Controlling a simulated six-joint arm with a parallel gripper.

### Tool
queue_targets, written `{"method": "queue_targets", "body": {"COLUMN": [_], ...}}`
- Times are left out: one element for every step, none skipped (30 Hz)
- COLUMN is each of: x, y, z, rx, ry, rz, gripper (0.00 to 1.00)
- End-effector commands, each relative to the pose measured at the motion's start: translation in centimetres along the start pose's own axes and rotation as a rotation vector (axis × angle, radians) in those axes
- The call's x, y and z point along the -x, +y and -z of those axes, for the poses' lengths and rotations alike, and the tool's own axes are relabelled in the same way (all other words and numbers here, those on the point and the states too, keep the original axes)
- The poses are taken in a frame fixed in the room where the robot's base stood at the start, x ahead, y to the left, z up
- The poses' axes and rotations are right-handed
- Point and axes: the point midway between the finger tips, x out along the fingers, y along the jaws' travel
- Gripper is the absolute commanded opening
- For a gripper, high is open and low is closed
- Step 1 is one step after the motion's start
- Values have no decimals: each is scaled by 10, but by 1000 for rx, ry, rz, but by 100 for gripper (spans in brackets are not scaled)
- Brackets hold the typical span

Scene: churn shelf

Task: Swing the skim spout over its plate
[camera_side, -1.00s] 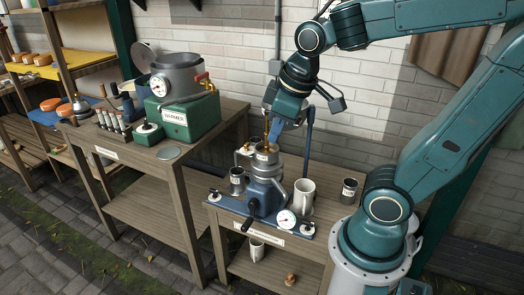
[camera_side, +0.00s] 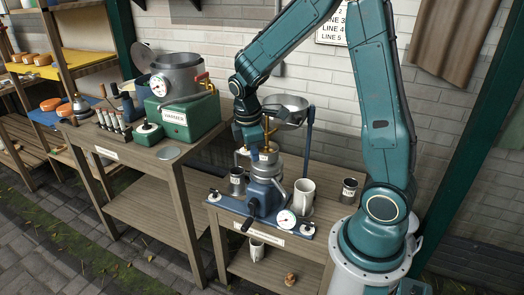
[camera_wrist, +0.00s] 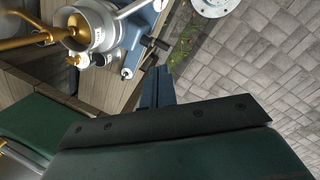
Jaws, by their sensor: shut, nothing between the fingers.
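The separator is a metal drum (camera_side: 266,168) with a brass valve on a blue stand (camera_side: 265,200); its metal top also shows in the wrist view (camera_wrist: 98,30). I cannot single out the skim spout for certain. A pale metal arm (camera_side: 242,152) sticks out on the drum's left in the side view. In the wrist view, a metal tube (camera_wrist: 135,8) and a brass tube (camera_wrist: 28,42) reach outward. My gripper (camera_side: 250,141) is shut and empty, close to the drum's upper left; contact is unclear. Its blue fingers show in the wrist view (camera_wrist: 157,82).
A silver bowl (camera_side: 286,109) hangs behind the drum beside a blue post (camera_side: 309,140). A labelled cup (camera_side: 237,183), white mug (camera_side: 303,199), gauge (camera_side: 286,219) and dark cup (camera_side: 348,190) crowd the bench. A black crank (camera_side: 249,222) juts forward. A green box (camera_side: 176,122) stands left.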

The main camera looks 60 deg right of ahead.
Motion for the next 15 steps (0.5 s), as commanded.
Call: {"method": "queue_targets", "body": {"x": [-12, -18, -26, -32, -38, -45, -50, -55, -60, -64, -68, -71, -73, -75, -77], "y": [4, 6, 8, 10, 12, 14, 15, 17, 18, 19, 20, 20, 21, 21, 22], "z": [0, 0, 0, -1, -1, -2, -2, -2, -3, -3, -4, -4, -4, -5, -5], "rx": [25, 41, 64, 82, 97, 117, 132, 144, 160, 171, 181, 190, 198, 203, 207], "ry": [-20, -30, -43, -52, -60, -72, -79, -86, -93, -98, -103, -107, -111, -113, -115], "rz": [14, 20, 28, 34, 40, 47, 53, 58, 64, 68, 72, 76, 79, 80, 82], "gripper": [0, 0, 0, 0, 0, 0, 0, 0, 0, 0, 0, 0, 0, 0, 0]}}
